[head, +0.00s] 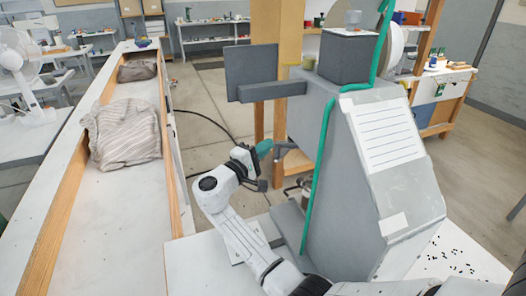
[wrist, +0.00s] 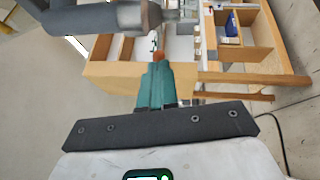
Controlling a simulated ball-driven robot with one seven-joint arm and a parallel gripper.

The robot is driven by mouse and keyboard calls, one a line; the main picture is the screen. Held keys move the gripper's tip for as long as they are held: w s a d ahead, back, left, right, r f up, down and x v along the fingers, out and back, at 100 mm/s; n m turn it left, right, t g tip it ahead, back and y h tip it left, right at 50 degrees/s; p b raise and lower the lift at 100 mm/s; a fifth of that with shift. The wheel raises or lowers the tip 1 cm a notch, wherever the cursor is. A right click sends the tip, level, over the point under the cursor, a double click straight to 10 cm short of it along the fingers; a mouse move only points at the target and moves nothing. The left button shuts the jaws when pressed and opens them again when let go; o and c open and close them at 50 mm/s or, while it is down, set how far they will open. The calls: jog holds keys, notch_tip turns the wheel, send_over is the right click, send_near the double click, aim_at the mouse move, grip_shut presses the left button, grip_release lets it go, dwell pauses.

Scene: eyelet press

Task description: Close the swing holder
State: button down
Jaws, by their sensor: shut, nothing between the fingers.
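The press (head: 345,190) is a large grey machine with a sloping front and a green tube along it. A small grey arm (head: 285,147) sticks out from its left side under the head; it looks like the swing holder, but I cannot tell how far it is swung. In the wrist view a grey rounded bar with a metal end (wrist: 120,18) crosses the top, probably the same part. My gripper (head: 266,147) is just left of the grey arm, with teal fingers shut and empty. In the wrist view the fingertips (wrist: 155,68) are just below the bar; contact is unclear.
A dark panel (head: 251,68) on a grey beam juts left above my gripper. A wooden post (head: 272,40) stands behind. A long white bench with wooden rails (head: 60,215) and striped cloth bundles (head: 125,133) lies left.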

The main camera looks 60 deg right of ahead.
jog(key=d+m+g+b, duration=0.1)
jog(key=s+m+g+y+b, duration=0.1)
jog(key=g+b, duration=0.1)
jog(key=shift+s+d+g, duration=0.3)
jog(key=shift+d, duration=0.1)
jog(key=shift+w+a, duration=0.1)
